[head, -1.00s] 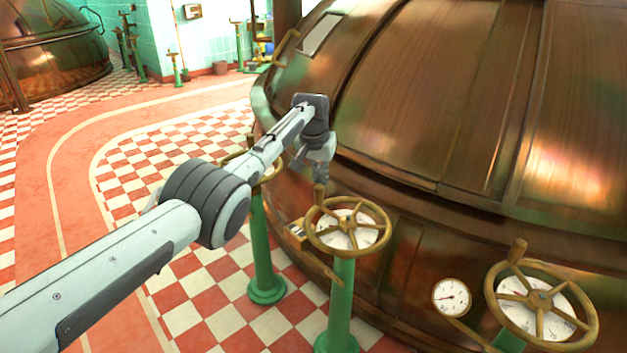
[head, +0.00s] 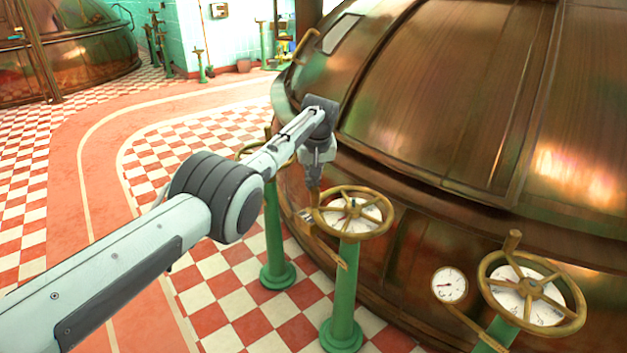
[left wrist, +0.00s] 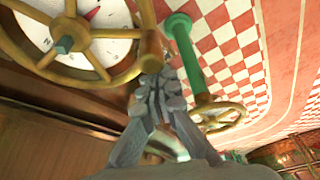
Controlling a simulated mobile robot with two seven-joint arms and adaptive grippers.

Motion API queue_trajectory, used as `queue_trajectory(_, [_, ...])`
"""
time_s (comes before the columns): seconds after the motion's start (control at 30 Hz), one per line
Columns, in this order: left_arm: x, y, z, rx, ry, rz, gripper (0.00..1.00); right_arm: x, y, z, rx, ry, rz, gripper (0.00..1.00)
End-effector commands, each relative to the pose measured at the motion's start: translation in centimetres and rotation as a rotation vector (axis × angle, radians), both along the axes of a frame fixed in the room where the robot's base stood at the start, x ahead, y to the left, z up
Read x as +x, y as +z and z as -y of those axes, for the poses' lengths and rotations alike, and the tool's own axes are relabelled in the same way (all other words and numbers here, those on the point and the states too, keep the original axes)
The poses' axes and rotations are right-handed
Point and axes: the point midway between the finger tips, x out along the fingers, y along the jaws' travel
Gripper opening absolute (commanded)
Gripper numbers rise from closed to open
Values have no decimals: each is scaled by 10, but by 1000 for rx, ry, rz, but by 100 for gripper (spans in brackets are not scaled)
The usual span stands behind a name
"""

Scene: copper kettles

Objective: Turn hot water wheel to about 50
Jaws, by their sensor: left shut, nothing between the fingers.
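A brass spoked wheel (head: 375,228) sits over a white dial (head: 341,224) on a green post (head: 345,285), in the middle of the head view. I cannot read which wheel is the hot water one. In the left wrist view the wheel (left wrist: 20,47) is at upper left, over its dial (left wrist: 112,48) with a red pointer (left wrist: 91,14). Its upright knob (left wrist: 152,48) stands on the rim, on the left side in the head view. My left gripper (left wrist: 160,83) is shut and empty, its fingertips at the knob. Contact is unclear. My right gripper is not in view.
Another brass wheel (head: 577,310) with an upright knob is at lower right, beside a small round gauge (head: 449,285). A further wheel on a green post (head: 274,235) stands behind my left arm. The large copper kettle (head: 430,90) fills the right. Checkered floor is open at left.

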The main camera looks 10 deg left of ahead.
Motion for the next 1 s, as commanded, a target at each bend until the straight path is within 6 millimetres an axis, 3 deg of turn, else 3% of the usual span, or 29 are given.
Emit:
queue_trajectory(0.93, [-1, 0, -2, -1, -9, -1, 0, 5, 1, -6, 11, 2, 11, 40])
queue_trajectory(1.0, [0, 2, -6, -2, -8, -1, 0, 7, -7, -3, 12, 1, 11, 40])
